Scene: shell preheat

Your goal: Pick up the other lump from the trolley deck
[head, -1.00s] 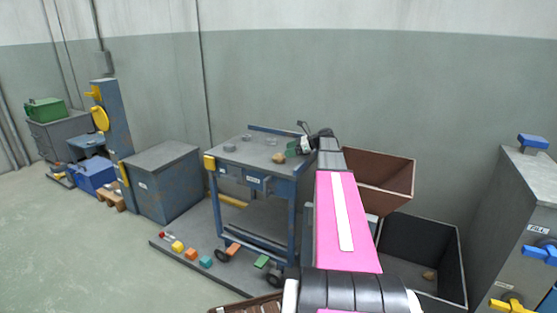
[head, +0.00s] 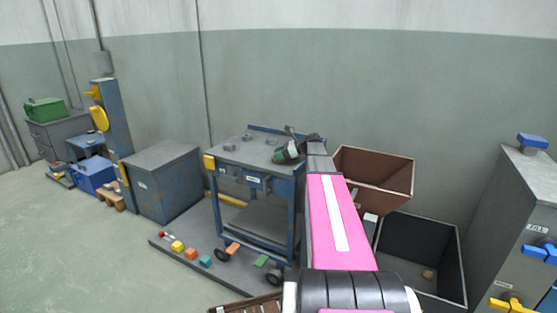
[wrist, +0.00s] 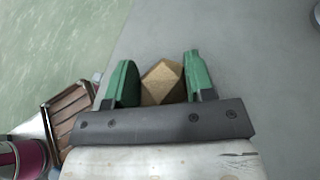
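A tan, angular lump (wrist: 163,82) sits between the green fingers of my gripper (wrist: 162,85) in the wrist view, over the grey deck. The fingers are apart on either side of it, close to its sides; firm contact does not show. In the head view my gripper (head: 289,152) is low at the right part of the trolley deck (head: 240,153), and it hides the lump there.
Several small grey pieces stand on the deck. A brown hopper (head: 373,178) and a dark open bin (head: 446,262) with a brown lump (head: 428,274) inside are to the right. A grey-blue cabinet (head: 165,184) stands left of the trolley.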

